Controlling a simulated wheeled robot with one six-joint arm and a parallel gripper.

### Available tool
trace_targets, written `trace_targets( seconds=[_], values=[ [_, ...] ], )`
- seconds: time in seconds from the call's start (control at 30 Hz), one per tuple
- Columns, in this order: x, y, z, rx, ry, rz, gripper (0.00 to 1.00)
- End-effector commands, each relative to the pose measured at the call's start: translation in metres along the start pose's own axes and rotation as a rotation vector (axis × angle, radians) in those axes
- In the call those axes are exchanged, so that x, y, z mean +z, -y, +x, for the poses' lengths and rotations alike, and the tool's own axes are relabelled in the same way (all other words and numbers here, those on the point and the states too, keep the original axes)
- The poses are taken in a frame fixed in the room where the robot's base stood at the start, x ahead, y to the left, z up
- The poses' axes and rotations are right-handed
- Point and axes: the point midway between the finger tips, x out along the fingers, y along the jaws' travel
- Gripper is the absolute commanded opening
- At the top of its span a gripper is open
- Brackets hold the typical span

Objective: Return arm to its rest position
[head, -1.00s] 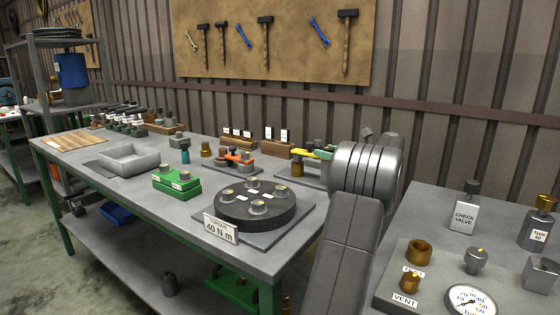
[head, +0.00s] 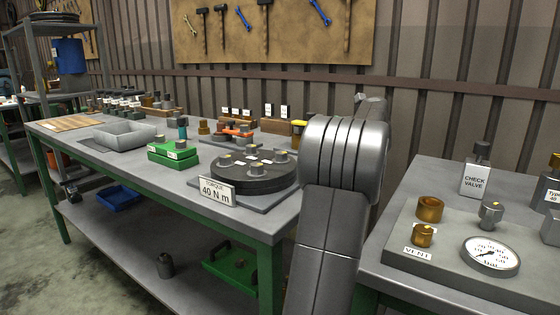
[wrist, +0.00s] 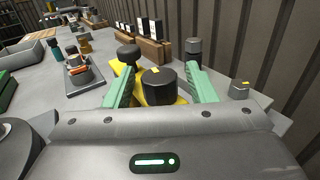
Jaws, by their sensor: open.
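My gripper (wrist: 160,90) shows in the wrist view with its two green fingers spread apart. A dark round-topped part (wrist: 159,86) on a yellow piece (wrist: 127,82) shows between and beyond the fingers; I cannot tell how far it is from them. Nothing is visibly clamped. In the head view my grey arm stands in front of the bench's right end and hides the gripper.
The workbench (head: 130,158) holds a dark round plate (head: 254,180) with a torque sign (head: 217,191), green blocks (head: 174,152) and a grey tray (head: 125,134). A second bench at right carries a gauge (head: 491,254) and a check valve (head: 475,178). A wall stands behind.

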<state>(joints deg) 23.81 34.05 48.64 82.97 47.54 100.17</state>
Motion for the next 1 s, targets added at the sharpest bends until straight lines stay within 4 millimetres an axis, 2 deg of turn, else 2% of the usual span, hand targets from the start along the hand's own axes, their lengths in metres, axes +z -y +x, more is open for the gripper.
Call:
trace_targets(
  seconds=[0.03,0.5,1.0],
  values=[
    [-0.004,-0.0018,0.0,-0.026,0.002,-0.002,0.51],
    [0.0006,-0.0005,0.0001,-0.26,0.001,0.001,0.51],
    [-0.0011,0.0011,-0.0004,-0.317,-0.003,0.004,0.51]
  ],
)
